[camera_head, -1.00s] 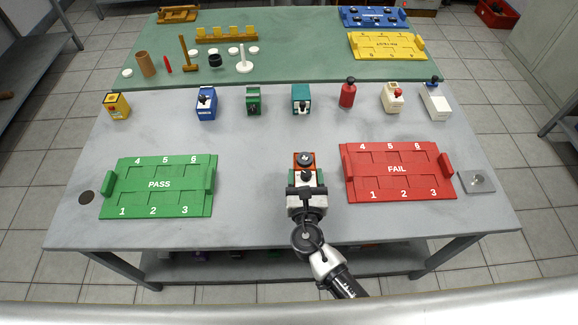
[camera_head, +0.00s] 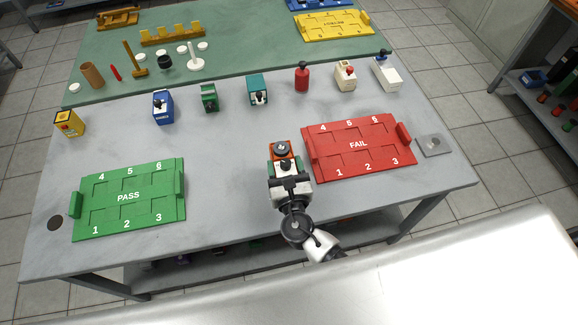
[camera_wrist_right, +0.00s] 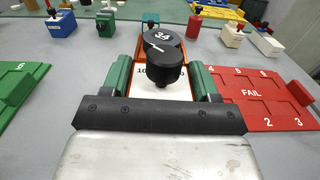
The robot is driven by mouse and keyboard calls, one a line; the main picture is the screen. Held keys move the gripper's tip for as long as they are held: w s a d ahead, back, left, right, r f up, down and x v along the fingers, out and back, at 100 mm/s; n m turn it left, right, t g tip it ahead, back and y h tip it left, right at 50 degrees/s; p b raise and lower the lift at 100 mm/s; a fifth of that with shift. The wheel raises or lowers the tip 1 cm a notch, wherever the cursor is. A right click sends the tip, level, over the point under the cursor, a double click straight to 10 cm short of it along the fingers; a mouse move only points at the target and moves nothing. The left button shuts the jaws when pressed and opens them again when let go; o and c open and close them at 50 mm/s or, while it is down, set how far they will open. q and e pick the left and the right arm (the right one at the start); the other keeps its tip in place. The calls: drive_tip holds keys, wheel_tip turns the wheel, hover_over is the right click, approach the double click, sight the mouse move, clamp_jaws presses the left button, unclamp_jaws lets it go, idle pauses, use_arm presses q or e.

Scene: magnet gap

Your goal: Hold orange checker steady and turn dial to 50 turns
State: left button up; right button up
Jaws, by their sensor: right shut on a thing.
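The orange checker (camera_head: 272,147) stands on the grey table just left of the red FAIL tray. A black round dial (camera_head: 280,149) sits on its top. My right gripper (camera_head: 285,167) is shut on the orange checker, with a green finger on each side of the white face. The fingers partly hide the checker's sides. My left gripper is not in view.
The red FAIL tray (camera_head: 311,160) is close on the right, the green PASS tray (camera_head: 128,212) farther left. Several other checkers, including a blue one (camera_head: 163,107) and a red one (camera_head: 302,76), line the back of the table.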

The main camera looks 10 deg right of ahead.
drive_tip(key=w+a+f+b, duration=0.1)
drive_tip(key=a+f+b, duration=0.1)
drive_tip(key=f+b, duration=0.1)
drive_tip(key=w+a+f+b, duration=0.2)
drive_tip(key=a+f+b, duration=0.1)
drive_tip(key=w+a+f+b, duration=0.2)
drive_tip(key=a+b, duration=0.1)
drive_tip(key=b, duration=0.1)
drive_tip(key=shift+a+f, duration=0.15)
drive_tip(key=shift+f, duration=0.25)
use_arm(q)
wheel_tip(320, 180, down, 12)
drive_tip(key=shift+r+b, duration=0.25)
drive_tip(key=shift+b, duration=0.2)
use_arm(e)
drive_tip(key=shift+w+a+f, duration=0.2)
drive_tip(key=shift+w+a, duration=0.05)
drive_tip(key=shift+a, duration=0.15)
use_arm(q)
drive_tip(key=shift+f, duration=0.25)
use_arm(e)
drive_tip(key=shift+f, duration=0.35)
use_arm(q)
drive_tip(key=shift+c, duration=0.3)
use_arm(e)
drive_tip(key=shift+f, duration=0.1)
